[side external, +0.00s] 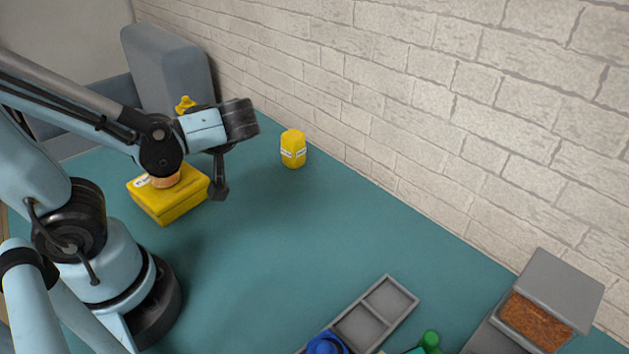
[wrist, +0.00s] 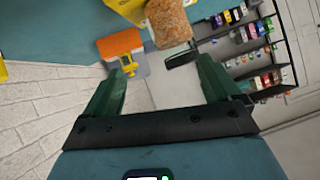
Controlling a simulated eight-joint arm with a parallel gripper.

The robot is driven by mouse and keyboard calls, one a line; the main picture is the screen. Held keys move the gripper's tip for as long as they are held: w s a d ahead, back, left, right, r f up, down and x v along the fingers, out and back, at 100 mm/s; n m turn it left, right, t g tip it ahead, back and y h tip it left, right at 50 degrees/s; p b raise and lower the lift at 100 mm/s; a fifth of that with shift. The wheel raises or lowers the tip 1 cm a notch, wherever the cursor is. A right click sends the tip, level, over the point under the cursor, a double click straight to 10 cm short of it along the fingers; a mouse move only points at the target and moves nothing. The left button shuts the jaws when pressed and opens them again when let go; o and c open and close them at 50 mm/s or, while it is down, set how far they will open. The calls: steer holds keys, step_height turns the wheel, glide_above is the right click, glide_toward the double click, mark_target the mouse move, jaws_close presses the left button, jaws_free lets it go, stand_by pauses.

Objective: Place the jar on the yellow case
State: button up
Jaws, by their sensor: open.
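The yellow case (side external: 176,205) lies on the teal table at the left in the side view; a corner of it (wrist: 128,8) shows at the top of the wrist view. The jar, with orange-brown grainy contents (wrist: 169,22), shows beside that corner. In the side view an orange-tan part of the jar (side external: 166,181) appears on top of the case, mostly hidden by my arm. My gripper (side external: 219,190) is beside the right end of the case. Its fingers (wrist: 160,70) are apart with nothing between them, and the jar is beyond their tips.
A yellow container (side external: 293,149) stands near the brick wall. A grey tray (side external: 366,317), a blue object (side external: 326,344) and a grey box with brown contents (side external: 535,321) are at the front. An orange-and-grey object (wrist: 122,46) shows in the wrist view. The middle table is clear.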

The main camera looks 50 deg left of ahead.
steer(key=w+d+m+t+h, duration=0.8)
steer(key=d+m+h, duration=0.3)
steer(key=m, duration=0.5)
steer(key=shift+w+d+m+t, duration=0.35)
steer(key=shift+w+m+t, duration=0.05)
steer(key=shift+w, duration=0.25)
